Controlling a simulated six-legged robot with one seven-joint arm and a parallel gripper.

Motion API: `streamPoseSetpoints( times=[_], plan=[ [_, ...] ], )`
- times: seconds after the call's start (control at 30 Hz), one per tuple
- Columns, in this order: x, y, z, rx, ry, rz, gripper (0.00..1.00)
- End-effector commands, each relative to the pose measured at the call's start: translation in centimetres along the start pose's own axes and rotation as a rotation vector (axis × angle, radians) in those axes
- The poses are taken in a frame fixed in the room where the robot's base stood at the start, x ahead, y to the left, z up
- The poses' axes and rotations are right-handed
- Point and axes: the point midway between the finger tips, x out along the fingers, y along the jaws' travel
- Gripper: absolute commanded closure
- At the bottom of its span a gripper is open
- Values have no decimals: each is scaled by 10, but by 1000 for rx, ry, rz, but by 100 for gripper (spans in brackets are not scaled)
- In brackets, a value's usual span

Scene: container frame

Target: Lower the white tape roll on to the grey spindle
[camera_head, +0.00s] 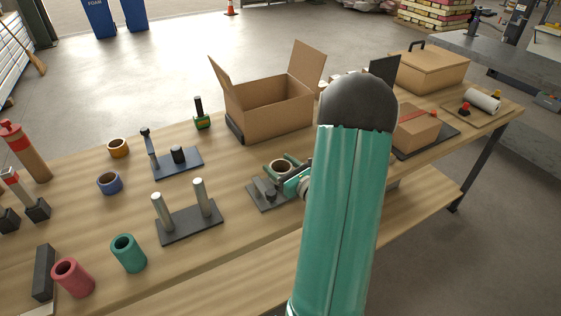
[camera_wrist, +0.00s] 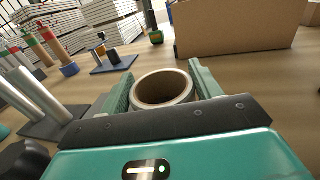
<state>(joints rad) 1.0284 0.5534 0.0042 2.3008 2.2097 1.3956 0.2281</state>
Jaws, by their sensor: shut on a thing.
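The white tape roll (camera_head: 281,165) has a brown core and sits between the teal fingers of my gripper (camera_head: 284,171), which is shut on it. In the wrist view the roll (camera_wrist: 162,88) is upright on its axis, with its open hole facing up, between the two fingertips (camera_wrist: 163,86). A dark grey base plate (camera_head: 262,203) with short dark parts on it lies below and left of the roll in the head view. The grey spindle cannot be made out clearly; the roll and gripper hide part of the plate. I cannot tell whether roll and spindle touch.
An open cardboard box (camera_head: 270,105) stands behind the roll. Left are a plate with two metal posts (camera_head: 190,222), a blue plate with a black peg (camera_head: 178,163), and orange (camera_head: 118,148) and blue (camera_head: 108,183) tape rolls. Green (camera_head: 128,253) and red (camera_head: 72,277) tubes stand nearer.

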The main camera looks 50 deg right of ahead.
Motion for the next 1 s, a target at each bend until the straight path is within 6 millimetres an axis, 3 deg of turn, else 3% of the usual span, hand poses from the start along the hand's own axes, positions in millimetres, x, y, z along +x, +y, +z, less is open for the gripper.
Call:
streamPoseSetpoints(
  times=[0.43, 0.83, 0.87, 1.0],
  plan=[
    [0, 0, -26, 1, 1, 0, 59],
    [0, 0, -30, 0, 1, 0, 59],
    [0, 0, -30, 0, 1, 0, 34],
    [0, 0, -30, 0, 1, 0, 11]
  ],
)
